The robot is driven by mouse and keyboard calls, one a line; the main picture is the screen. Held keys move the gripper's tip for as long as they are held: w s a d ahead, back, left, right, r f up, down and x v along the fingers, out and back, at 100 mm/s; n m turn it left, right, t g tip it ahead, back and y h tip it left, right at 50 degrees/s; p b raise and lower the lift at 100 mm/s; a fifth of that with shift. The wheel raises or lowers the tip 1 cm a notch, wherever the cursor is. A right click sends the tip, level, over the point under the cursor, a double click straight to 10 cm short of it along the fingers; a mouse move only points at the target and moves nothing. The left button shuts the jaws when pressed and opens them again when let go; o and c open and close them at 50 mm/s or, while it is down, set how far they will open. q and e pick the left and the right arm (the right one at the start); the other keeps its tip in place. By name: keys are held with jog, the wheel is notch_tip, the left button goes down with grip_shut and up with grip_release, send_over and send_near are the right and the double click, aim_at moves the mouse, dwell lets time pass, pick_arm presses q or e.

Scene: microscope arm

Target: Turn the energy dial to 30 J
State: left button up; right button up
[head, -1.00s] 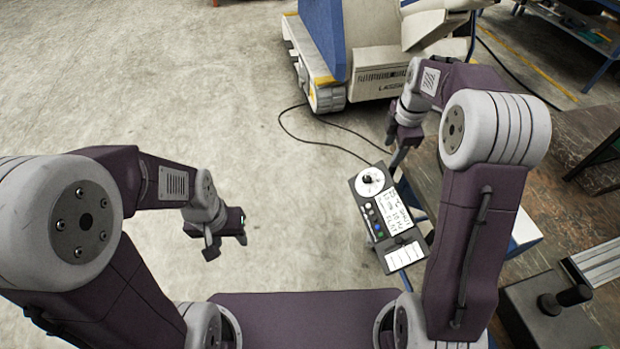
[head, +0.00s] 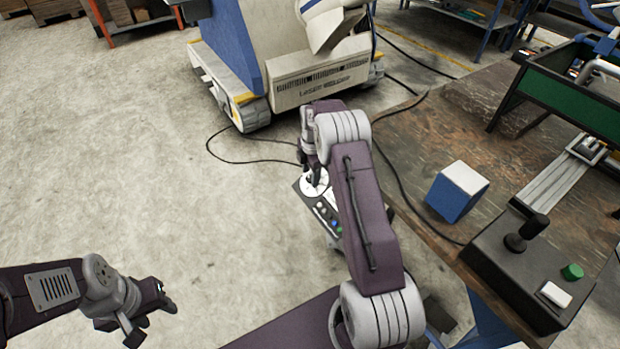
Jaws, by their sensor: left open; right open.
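The energy dial is on the control panel (head: 305,199); its white dial plate (head: 312,188) shows at the panel's far end. My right arm covers most of the panel, and the dial's scale and setting cannot be read. My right gripper (head: 311,172) points down at the dial plate with its jaws open. Its fingertips are at or just above the dial knob; I cannot tell whether they touch it. My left gripper (head: 152,318) is open and empty over the floor at the lower left, well away from the panel.
A wooden table (head: 420,160) on the right holds a blue and white box (head: 457,191) and a dark control box (head: 520,265) with a joystick and green button. A laser welder (head: 320,80) stands behind the panel. A black cable (head: 240,158) lies on the floor, otherwise clear at left.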

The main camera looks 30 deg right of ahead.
jog(key=shift+f, duration=0.7)
grip_shut()
